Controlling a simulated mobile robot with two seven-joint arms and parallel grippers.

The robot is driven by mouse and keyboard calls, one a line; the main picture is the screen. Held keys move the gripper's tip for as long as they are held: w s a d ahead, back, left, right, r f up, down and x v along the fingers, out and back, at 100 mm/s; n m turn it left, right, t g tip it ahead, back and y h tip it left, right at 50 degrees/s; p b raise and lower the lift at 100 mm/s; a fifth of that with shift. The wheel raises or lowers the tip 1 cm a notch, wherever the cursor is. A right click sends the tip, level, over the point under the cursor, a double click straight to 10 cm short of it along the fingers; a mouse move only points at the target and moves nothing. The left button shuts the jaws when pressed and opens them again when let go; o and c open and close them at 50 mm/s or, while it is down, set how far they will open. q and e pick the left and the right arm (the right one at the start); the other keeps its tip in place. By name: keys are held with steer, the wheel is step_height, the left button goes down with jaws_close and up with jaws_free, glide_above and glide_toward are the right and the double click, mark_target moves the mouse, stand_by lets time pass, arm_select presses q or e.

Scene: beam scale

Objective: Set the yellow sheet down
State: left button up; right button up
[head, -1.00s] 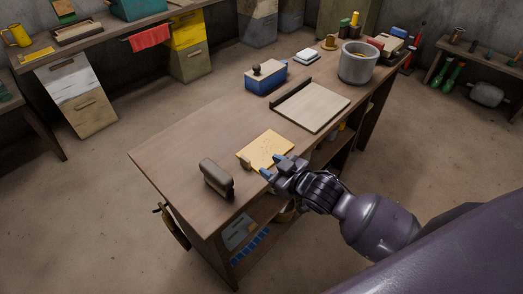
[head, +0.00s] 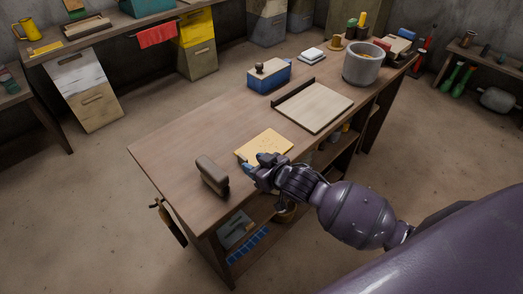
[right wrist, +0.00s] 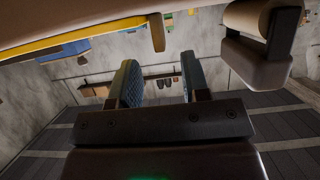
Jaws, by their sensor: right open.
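The yellow sheet (head: 266,143) lies on the wooden workbench (head: 180,150), close to its front edge. My right gripper (head: 257,165) is open at the sheet's near left side and covers part of that edge. No sheet shows between its blue-padded fingers (right wrist: 157,85) in the right wrist view. A yellow strip (right wrist: 68,52), which looks like the sheet's edge, shows there to the upper left, apart from the fingers. I cannot tell the exact gap. My left gripper is not in view.
A dark brown, rounded block (head: 212,175) stands left of the gripper. It shows close by at the upper right of the right wrist view (right wrist: 262,35). A pale board (head: 315,105), a blue box (head: 269,76) and a grey pot (head: 361,63) stand farther back. The bench's left part is clear.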

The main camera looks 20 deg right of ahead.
mark_target(245, 159)
steer(key=shift+b+x, duration=0.35)
steer(key=shift+x, duration=2.2)
steer(key=shift+r, duration=0.2)
jaws_close()
